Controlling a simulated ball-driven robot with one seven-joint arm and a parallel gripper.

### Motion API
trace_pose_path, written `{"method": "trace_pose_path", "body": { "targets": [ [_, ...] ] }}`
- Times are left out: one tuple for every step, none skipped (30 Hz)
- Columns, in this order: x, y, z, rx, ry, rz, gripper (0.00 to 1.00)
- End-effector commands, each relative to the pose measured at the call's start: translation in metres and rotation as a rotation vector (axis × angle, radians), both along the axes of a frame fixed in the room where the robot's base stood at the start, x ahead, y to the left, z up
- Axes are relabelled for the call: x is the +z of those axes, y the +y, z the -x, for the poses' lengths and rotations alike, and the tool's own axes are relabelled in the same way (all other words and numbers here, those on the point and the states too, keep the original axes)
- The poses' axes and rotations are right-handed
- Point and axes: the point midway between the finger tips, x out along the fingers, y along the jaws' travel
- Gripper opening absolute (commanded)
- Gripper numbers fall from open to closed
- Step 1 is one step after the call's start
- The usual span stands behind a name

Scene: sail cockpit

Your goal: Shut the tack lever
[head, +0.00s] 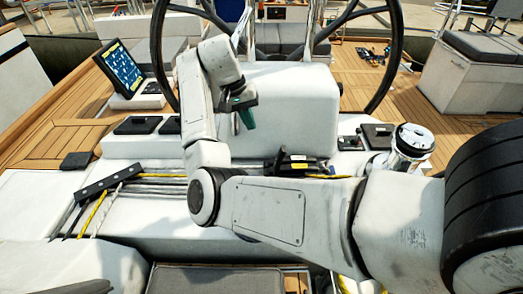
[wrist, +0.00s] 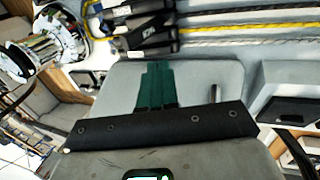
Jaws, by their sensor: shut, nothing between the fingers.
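A bank of black rope clutches (head: 293,164) sits on the white cockpit moulding in front of the wheel. It also shows at the top left of the wrist view (wrist: 143,35), with pale labels too small to read. I cannot tell which lever is the tack lever. In the head view a dark lever (head: 278,158) at the left of the bank seems tilted up. My gripper (head: 246,122) has green fingers, which are shut and empty. They are above and left of the clutches in the head view, and below them in the wrist view (wrist: 158,66), apart from them.
Ropes, one yellow (wrist: 230,32), run from the clutches to a black rope guide (head: 107,180). A chrome winch (head: 411,143) stands right of the clutches. The steering wheel (head: 157,50) rises behind my arm. A chart display (head: 121,68) is at left.

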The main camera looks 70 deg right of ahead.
Motion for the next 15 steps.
{"method": "trace_pose_path", "body": {
  "targets": [
    [0.000, 0.000, 0.000, -0.002, 0.001, -0.001, 0.00],
    [0.000, 0.000, 0.000, -0.002, 0.001, -0.001, 0.00],
    [0.000, 0.000, 0.000, -0.002, 0.001, -0.001, 0.00],
    [0.000, 0.000, 0.000, -0.001, 0.000, -0.001, 0.00],
    [0.000, 0.000, 0.000, -0.001, 0.000, -0.001, 0.00],
    [0.000, 0.000, 0.000, -0.001, 0.000, -0.001, 0.00],
    [0.000, 0.000, 0.000, -0.001, 0.000, -0.001, 0.00],
    [0.000, 0.000, 0.000, -0.001, 0.000, -0.001, 0.00],
    [-0.001, 0.000, 0.000, -0.001, 0.000, 0.000, 0.00],
    [-0.002, 0.000, 0.001, -0.001, 0.001, 0.001, 0.00],
    [-0.003, -0.001, 0.001, -0.001, 0.001, 0.001, 0.00],
    [-0.006, -0.001, 0.002, -0.001, 0.002, 0.000, 0.00],
    [-0.009, -0.001, 0.003, -0.001, 0.003, 0.001, 0.00],
    [-0.012, -0.002, 0.004, -0.001, 0.003, 0.001, 0.00],
    [-0.017, -0.003, 0.006, -0.002, 0.003, 0.001, 0.00]
  ]
}}
